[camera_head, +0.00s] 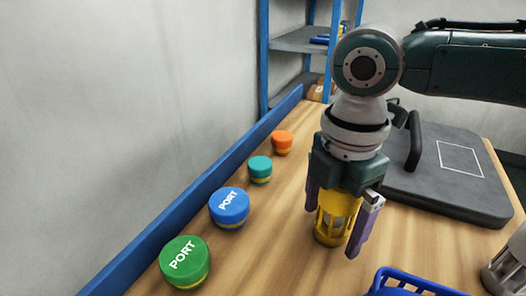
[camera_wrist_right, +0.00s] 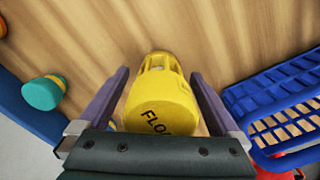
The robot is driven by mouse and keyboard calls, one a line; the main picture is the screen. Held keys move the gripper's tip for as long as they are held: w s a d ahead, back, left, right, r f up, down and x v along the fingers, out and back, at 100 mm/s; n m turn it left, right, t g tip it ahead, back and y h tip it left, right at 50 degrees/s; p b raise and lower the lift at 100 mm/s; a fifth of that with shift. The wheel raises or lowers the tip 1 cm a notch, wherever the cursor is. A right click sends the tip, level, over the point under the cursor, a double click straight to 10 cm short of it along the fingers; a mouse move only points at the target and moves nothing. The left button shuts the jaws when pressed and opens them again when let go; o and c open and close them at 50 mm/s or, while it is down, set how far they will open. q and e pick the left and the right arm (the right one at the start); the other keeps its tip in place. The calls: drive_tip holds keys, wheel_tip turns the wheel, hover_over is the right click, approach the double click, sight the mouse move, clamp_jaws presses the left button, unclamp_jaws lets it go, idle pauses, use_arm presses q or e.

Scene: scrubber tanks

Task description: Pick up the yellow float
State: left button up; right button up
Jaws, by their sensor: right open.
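The yellow float (camera_head: 334,222) stands upright on the wooden table, with a solid cap above a slotted cage body. My right gripper (camera_head: 333,231) points down over it, with one purple finger on either side. In the right wrist view the float (camera_wrist_right: 158,105) shows letters reading "FLO" and lies between the open fingers of the right gripper (camera_wrist_right: 160,78). There are gaps beside it, and the fingers do not grip it. The gripper's body hides the top of the float in the head view. My left gripper is not in view.
Green (camera_head: 185,263), blue (camera_head: 230,207), teal (camera_head: 260,169) and orange (camera_head: 282,142) caps line the blue edge rail (camera_head: 200,193). A blue basket (camera_head: 405,284) is near the front. A dark grey case (camera_head: 445,185) lies behind to the right.

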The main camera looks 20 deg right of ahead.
drive_tip(key=c, duration=1.5)
